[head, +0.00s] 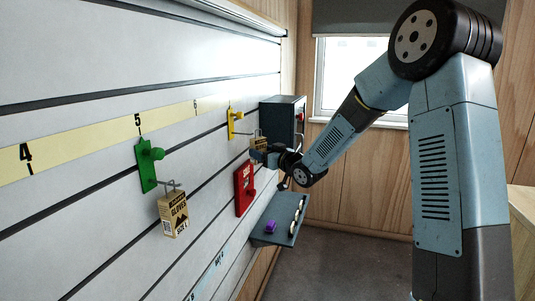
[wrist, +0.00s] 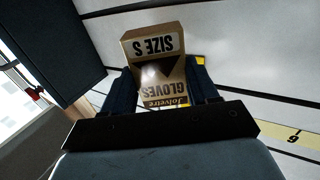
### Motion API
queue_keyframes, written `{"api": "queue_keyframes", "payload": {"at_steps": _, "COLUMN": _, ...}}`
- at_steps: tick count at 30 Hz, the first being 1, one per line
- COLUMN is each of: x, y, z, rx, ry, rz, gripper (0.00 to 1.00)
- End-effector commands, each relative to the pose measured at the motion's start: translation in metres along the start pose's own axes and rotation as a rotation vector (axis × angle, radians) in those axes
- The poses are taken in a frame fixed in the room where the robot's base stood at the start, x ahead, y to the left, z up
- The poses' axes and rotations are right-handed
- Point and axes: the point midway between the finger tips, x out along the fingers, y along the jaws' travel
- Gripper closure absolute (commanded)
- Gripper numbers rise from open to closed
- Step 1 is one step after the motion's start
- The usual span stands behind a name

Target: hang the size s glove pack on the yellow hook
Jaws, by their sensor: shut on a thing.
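The size S glove pack (wrist: 160,75) is a tan box with a dark arrow, its lettering upside down in the wrist view. My gripper (wrist: 165,88) is shut on it, one finger on each side. In the head view the small pack (head: 259,144) is at my gripper (head: 262,152), close to the wall. The yellow hook (head: 231,122) is on the wall just left of the pack, its prong reaching toward the pack's top. I cannot tell whether the prong passes through the hanger. A yellow bit of the hook (wrist: 200,60) shows behind the pack in the wrist view.
A green hook (head: 147,165) holds another glove pack (head: 173,214). A dark cabinet (head: 284,110) stands just beyond. A grey shelf (head: 275,238) below carries a purple item (head: 271,227) and several small things.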

Motion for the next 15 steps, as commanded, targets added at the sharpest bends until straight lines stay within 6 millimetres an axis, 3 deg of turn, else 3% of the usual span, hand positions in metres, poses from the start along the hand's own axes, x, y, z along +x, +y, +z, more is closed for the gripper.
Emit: {"api": "queue_keyframes", "payload": {"at_steps": 15, "x": 0.022, "y": -0.012, "z": 0.002, "rx": 0.001, "ry": 0.0, "rz": 0.0, "gripper": 0.8}}
